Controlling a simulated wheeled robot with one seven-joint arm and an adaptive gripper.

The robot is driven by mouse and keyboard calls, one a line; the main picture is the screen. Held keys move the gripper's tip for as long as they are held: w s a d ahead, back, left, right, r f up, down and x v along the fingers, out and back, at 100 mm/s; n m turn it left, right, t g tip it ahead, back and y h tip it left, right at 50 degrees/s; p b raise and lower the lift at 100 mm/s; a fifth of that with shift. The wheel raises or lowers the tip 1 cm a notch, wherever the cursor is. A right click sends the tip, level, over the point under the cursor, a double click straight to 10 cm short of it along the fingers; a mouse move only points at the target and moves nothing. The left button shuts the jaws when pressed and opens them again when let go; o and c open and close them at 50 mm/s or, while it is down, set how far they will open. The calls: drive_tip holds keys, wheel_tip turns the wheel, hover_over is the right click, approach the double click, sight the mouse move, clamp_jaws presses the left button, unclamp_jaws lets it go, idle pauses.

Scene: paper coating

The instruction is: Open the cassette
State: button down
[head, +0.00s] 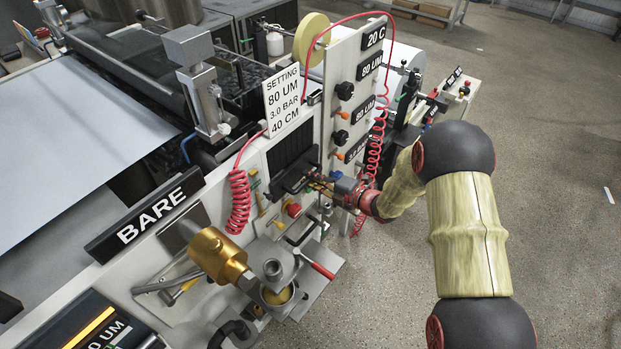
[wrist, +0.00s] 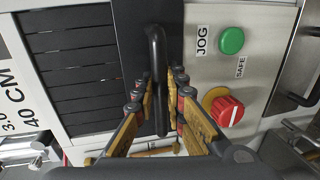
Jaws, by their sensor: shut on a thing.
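The cassette (wrist: 80,85) is a dark slatted panel set in the pale machine front. It also shows in the head view (head: 289,146). A black bar handle (wrist: 156,55) stands out along its edge, on a plain dark strip. My gripper (wrist: 158,92) has its fingers on both sides of this handle and is shut on it. In the head view my gripper (head: 322,186) reaches in from the right to the panel's lower edge. The fingertip contact is small and partly hidden there.
A green JOG button (wrist: 231,40) and a red knob (wrist: 227,110) sit close beside the handle. Red coiled hoses (head: 374,150) hang near my wrist. A brass cylinder (head: 217,254) and a red-handled lever (head: 318,268) stand below. Open floor (head: 560,180) lies right.

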idle(0.3)
drive_tip(key=f+p+v, duration=0.2)
drive_tip(key=p+v, duration=0.1)
drive_tip(key=v, duration=0.9)
drive_tip(key=d+f+p+v, duration=0.1)
drive_tip(key=f+p+v, duration=0.2)
drive_tip(key=v, duration=1)
drive_tip(key=s+f+p+v, duration=0.1)
drive_tip(key=f+p+v, duration=0.2)
drive_tip(key=v, duration=0.9)
drive_tip(key=shift+s+d+p, duration=0.25)
drive_tip(key=shift+d+p, duration=0.2)
drive_tip(key=shift+p, duration=0.3)
drive_tip(key=c, duration=1.8)
unclamp_jaws()
drive_tip(key=shift+c, duration=0.2)
drive_tip(key=v, duration=1.2)
